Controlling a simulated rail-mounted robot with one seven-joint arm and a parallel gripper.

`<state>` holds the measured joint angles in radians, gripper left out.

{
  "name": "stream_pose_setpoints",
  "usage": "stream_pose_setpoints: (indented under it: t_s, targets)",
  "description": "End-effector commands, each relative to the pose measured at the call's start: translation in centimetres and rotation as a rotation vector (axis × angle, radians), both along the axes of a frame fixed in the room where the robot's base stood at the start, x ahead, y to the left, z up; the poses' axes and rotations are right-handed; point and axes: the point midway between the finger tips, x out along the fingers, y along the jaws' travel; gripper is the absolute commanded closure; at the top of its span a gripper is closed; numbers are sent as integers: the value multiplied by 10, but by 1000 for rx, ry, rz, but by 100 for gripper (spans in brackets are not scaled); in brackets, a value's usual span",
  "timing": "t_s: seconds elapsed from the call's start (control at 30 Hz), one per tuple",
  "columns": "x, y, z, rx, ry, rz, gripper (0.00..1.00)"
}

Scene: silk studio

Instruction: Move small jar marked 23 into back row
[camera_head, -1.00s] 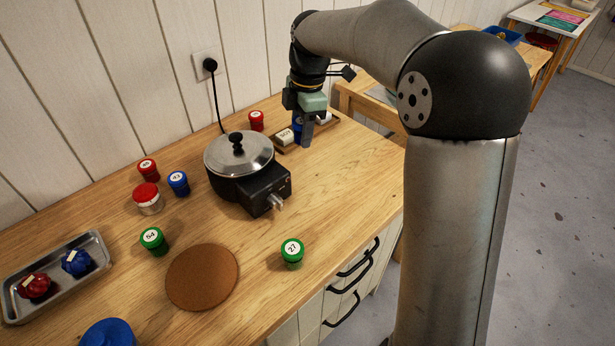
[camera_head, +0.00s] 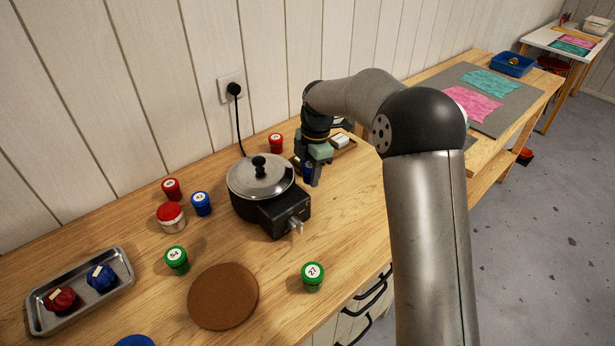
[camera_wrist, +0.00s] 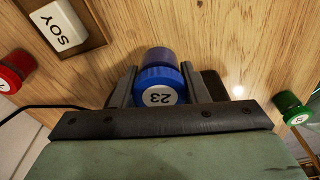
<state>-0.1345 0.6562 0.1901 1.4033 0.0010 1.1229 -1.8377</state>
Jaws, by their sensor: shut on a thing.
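The small jar marked 23 (camera_wrist: 160,90) has a blue lid and a white label, seen close up in the wrist view. My gripper (camera_wrist: 158,88) is shut on it, one finger on each side of the lid. In the head view my gripper (camera_head: 313,176) is just right of the black pot, and only a little of the blue jar (camera_head: 308,166) shows between the fingers. Whether its base touches the table cannot be told. A red-lidded jar (camera_head: 276,143) stands at the back near the wall, behind the pot.
The lidded pot (camera_head: 262,180) is close left of my gripper. A wooden tray (camera_head: 350,149) with a white block (camera_head: 340,141) lies behind right; a SOY block (camera_wrist: 62,24) shows too. Green jars 27 (camera_head: 313,277) and 54 (camera_head: 177,260), and blue jar 43 (camera_head: 201,203), stand farther off.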

Motion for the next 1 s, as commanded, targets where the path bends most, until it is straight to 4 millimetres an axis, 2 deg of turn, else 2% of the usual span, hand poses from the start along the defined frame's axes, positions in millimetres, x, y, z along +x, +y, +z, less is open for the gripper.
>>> stream_pose_setpoints:
  t_s: [0.23, 0.43, 0.83, 0.87, 0.9, 0.93, 1.0]
  targets:
    - [10, 7, -14, 0, 1, 0, 83]
    - [10, 7, -42, 0, 2, -1, 83]
    - [10, 6, -49, 0, -1, -1, 83]
    - [10, 6, -49, 0, -1, -1, 54]
    - [10, 6, -48, 0, 0, -1, 43]
    - [10, 6, -48, 0, 0, -1, 37]
    - [10, 6, -48, 0, 0, -1, 37]
